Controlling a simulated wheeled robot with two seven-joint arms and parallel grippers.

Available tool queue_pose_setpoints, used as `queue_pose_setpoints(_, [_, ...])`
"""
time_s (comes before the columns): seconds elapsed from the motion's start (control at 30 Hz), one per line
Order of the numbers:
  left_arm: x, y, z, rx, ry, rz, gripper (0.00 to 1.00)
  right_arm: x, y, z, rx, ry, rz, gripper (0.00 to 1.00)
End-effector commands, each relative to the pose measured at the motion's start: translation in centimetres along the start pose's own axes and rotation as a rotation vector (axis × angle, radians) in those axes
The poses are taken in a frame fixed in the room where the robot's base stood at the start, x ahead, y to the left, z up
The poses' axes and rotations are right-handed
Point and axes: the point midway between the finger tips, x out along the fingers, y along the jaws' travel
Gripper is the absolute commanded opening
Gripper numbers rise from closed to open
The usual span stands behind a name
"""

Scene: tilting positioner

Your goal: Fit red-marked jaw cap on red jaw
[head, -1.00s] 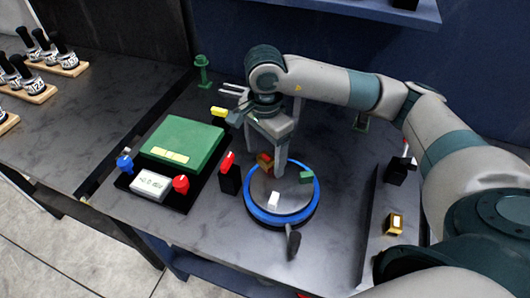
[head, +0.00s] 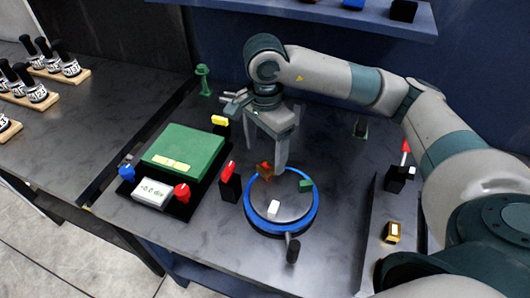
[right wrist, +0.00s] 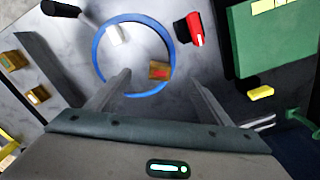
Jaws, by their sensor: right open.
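The round plate with a blue rim (head: 249,212) carries a white jaw (head: 273,208), a green jaw (head: 305,186) and, near its back left edge, a brass-brown block with a red mark (head: 265,171). This red-marked block also shows in the right wrist view (right wrist: 159,70). I cannot tell cap from jaw there, nor how fully they are seated. My right gripper (head: 268,154) is open and pointing down just behind the block. In the right wrist view the open fingers (right wrist: 163,80) straddle the block's line, with gaps on both sides. My left gripper is out of view.
A green box (head: 182,145) and a white display (head: 152,191) stand left of the plate. A black post with a red top (head: 230,185) stands close to the plate's left. A black-handled lever (head: 293,250) sticks out in front. A brass block (head: 393,232) lies at the right.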

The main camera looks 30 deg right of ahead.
Motion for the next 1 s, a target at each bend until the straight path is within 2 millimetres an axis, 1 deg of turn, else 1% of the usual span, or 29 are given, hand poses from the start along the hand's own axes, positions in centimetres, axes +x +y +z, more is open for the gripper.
queue_pose_setpoints(0.1, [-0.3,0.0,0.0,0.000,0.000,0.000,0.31,-1.0,-0.1,0.0,0.000,0.000,-0.003,0.73])
queue_pose_setpoints(0.33, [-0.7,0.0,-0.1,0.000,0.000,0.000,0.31,-2.1,0.0,0.0,0.001,-0.001,-0.002,0.73])
queue_pose_setpoints(1.0, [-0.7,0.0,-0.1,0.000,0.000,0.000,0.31,-2.3,0.0,0.0,0.000,-0.001,-0.001,0.73])
